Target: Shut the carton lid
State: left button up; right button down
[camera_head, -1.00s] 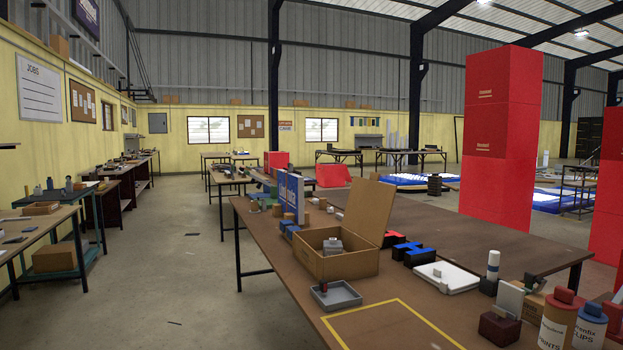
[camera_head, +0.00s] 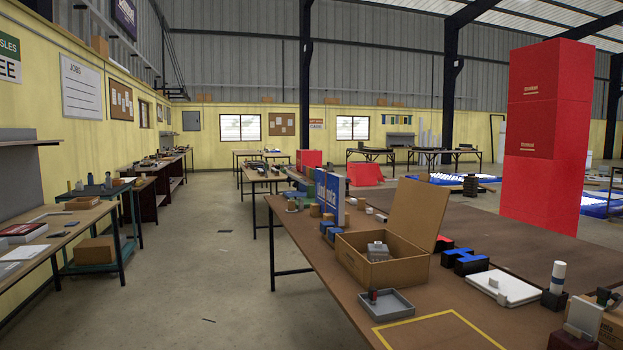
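The cardboard carton (camera_head: 372,268) stands on the brown workbench, right of the picture's middle. Its lid (camera_head: 418,212) is open and stands up, leaning back to the right from the far right side. A grey object (camera_head: 377,250) sits inside the carton. Neither of my grippers shows in the head view.
The workbench (camera_head: 300,222) also holds a grey tray (camera_head: 388,306) in front of the carton, blue and black blocks (camera_head: 465,261) to its right, a white box (camera_head: 503,288) and a blue sign panel (camera_head: 330,194) behind. Open concrete floor (camera_head: 220,270) lies left of the bench.

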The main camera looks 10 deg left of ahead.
aim_at(418, 209)
jog(key=u, duration=0.45)
jog(key=i, duration=1)
jog(key=z, duration=2.05)
